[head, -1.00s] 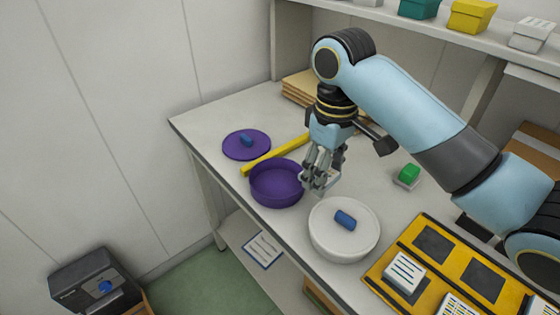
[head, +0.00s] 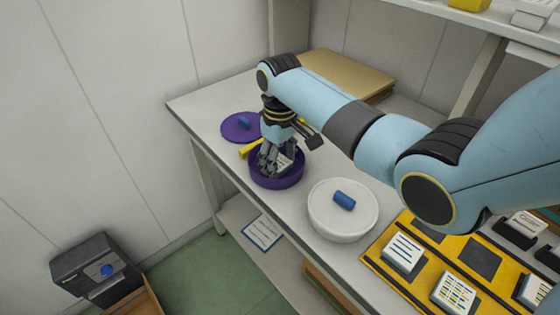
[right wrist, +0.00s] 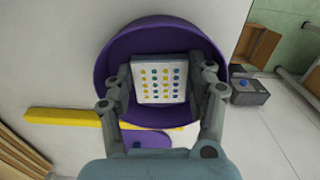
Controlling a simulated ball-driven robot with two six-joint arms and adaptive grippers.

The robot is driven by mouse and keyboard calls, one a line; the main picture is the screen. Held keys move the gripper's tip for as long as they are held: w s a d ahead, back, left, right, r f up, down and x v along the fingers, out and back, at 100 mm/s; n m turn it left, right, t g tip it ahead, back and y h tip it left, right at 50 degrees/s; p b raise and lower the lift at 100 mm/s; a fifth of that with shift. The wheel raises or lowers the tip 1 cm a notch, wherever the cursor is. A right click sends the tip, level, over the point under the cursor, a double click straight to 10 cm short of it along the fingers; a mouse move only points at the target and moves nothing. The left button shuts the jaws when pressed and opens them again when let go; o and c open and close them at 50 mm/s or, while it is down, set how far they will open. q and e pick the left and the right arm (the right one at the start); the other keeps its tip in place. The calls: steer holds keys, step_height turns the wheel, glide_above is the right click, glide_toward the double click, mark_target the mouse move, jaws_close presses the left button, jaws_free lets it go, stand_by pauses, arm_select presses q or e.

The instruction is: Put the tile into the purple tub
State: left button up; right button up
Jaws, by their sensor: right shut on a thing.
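The purple tub (head: 286,182) stands open on the table near its front edge. My right gripper (head: 273,168) is over the tub, fingers pointing down into its opening. It is shut on the tile, a white square with yellow and blue dots, which shows between the fingers in the right wrist view (right wrist: 159,79). In that view the tub (right wrist: 112,55) surrounds the tile on all sides; whether the tile touches the tub floor I cannot tell. The tub's purple lid (head: 238,127) with a blue knob lies on the table behind it. My left gripper is not in view.
A white tub with a white lid and blue knob (head: 343,222) stands just right of the purple tub. A yellow bar (head: 250,148) lies behind the purple tub. A yellow tray (head: 385,264) with several tiles is at the right. Brown boards (head: 345,75) lie at the back.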

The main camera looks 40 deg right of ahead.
mark_target(280, 165)
steer(key=shift+f, duration=0.2)
steer(key=o, duration=0.9)
steer(key=shift+f, duration=0.1)
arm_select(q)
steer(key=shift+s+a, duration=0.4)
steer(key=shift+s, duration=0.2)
arm_select(e)
steer(key=shift+o, duration=0.2)
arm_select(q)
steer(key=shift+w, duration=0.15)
arm_select(e)
step_height(280, 165, up, 12)
